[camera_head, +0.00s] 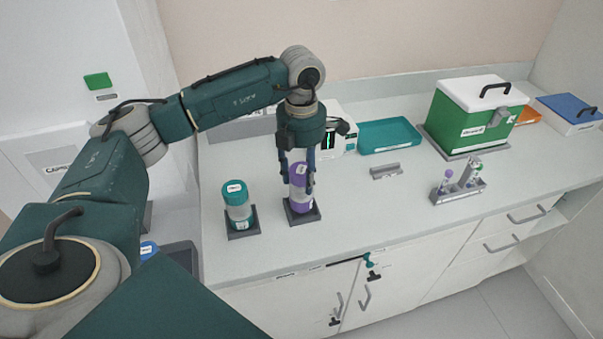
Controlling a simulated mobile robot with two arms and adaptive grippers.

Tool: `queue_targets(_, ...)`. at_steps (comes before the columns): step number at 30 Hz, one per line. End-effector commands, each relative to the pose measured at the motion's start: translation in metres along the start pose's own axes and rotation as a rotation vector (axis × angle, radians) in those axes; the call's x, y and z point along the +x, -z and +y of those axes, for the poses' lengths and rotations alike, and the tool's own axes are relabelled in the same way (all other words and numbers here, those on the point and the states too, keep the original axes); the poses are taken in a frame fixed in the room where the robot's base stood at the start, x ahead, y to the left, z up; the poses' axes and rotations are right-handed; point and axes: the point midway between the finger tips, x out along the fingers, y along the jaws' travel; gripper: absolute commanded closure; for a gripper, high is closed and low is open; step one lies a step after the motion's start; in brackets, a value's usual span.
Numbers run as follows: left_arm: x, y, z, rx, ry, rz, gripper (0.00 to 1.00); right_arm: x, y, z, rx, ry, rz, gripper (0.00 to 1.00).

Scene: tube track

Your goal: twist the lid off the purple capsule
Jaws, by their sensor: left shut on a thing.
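The purple capsule (299,205) stands upright in a dark square base (290,217) on the counter. Its lid (298,173) is purple with a white label and sits on top of the capsule. My left gripper (303,178) reaches down from above and is shut on the purple lid, with a finger visible on its right side. The fingers hide part of the capsule. My right gripper is not in view.
A teal capsule (237,205) stands in its own base just left. Behind are a teal tray (390,136) and a small white device (341,118). A green box (470,118) and a tube rack (460,188) stand right.

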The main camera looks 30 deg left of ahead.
Motion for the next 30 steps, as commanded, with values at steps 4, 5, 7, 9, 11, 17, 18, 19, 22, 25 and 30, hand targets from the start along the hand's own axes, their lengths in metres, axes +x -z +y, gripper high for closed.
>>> queue_targets(4, 0.004, 0.000, 0.000, 0.000, 0.000, -0.001, 0.92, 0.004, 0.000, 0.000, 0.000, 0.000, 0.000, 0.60)
queue_targets(5, 0.004, 0.000, 0.000, 0.000, 0.000, -0.001, 0.92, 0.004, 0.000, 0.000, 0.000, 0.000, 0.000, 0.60)
queue_targets(7, 0.004, 0.000, 0.000, 0.000, 0.000, -0.002, 0.92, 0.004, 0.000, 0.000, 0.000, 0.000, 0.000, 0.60)
queue_targets(9, 0.004, 0.000, 0.000, 0.000, 0.000, -0.002, 0.92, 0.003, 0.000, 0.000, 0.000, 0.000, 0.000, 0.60)
queue_targets(11, 0.004, 0.000, 0.000, 0.000, 0.000, -0.001, 0.92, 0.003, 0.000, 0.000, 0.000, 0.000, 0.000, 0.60)
queue_targets(17, 0.004, 0.000, 0.000, 0.000, 0.000, -0.001, 0.92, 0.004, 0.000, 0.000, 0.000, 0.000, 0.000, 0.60)
queue_targets(18, 0.004, 0.000, 0.000, 0.000, 0.000, -0.001, 0.92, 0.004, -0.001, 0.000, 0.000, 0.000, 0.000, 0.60)
queue_targets(19, 0.005, 0.000, 0.000, 0.000, 0.000, -0.001, 0.92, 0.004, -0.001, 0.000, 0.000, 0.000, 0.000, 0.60)
queue_targets(22, 0.007, 0.000, 0.000, 0.000, 0.000, -0.001, 0.92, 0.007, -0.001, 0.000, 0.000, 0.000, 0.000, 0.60)
queue_targets(25, 0.011, 0.000, 0.000, 0.000, 0.000, -0.001, 0.92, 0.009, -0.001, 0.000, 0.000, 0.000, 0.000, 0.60)
queue_targets(30, 0.016, 0.000, 0.000, 0.000, 0.000, -0.001, 0.92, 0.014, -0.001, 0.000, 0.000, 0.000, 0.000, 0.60)
